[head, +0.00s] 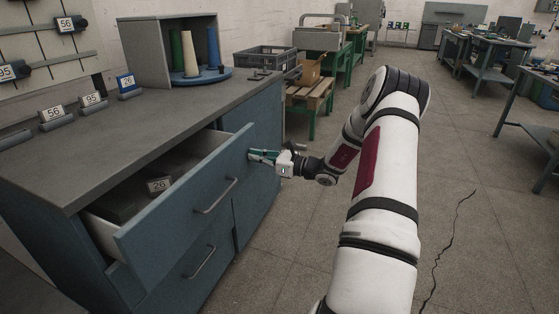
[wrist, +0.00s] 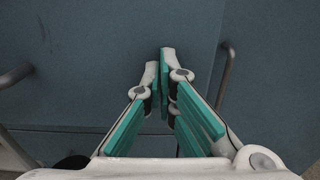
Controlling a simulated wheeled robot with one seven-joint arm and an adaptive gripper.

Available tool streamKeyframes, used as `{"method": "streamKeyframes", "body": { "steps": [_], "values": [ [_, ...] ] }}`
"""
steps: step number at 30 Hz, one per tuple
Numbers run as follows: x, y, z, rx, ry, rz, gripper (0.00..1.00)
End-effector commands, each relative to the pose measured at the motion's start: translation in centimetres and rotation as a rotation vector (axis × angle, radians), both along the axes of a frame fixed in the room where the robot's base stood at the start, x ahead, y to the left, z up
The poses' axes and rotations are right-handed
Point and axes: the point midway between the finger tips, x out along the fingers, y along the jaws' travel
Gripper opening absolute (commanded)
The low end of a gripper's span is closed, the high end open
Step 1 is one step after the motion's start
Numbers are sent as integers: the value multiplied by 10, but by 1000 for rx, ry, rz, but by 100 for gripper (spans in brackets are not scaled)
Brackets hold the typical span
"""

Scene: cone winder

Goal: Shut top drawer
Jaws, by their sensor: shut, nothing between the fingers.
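The top drawer (head: 185,200) of the blue-grey cabinet stands pulled out, its front panel well clear of the cabinet face. It has a bar handle (head: 216,197), and a small block tagged 26 (head: 159,185) lies inside. My gripper (head: 252,155) is shut and empty, near the right end of the drawer front in the head view. In the wrist view the closed fingertips (wrist: 164,52) point at a blue-grey panel. Whether they touch it I cannot tell. A handle (wrist: 226,75) shows right of the fingers and part of another bar at the left edge.
A lower drawer with a handle (head: 201,262) is below. A wooden pallet stand (head: 308,98) stands behind. The floor to the right is open.

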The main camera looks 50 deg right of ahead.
Motion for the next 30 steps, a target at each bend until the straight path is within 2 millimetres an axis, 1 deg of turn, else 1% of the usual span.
{"method": "streamKeyframes", "body": {
  "steps": [1, 6, 12, 15, 21, 30],
  "values": [
    [14, 7, 0, 2, -2, 4, 0],
    [55, 21, 0, 0, -2, 3, 0],
    [93, 34, -1, -1, -1, 1, 0],
    [106, 39, -1, -1, -1, 1, 0],
    [122, 44, -1, 0, -1, 0, 0],
    [127, 46, 0, 0, -1, -1, 0]
  ]
}}
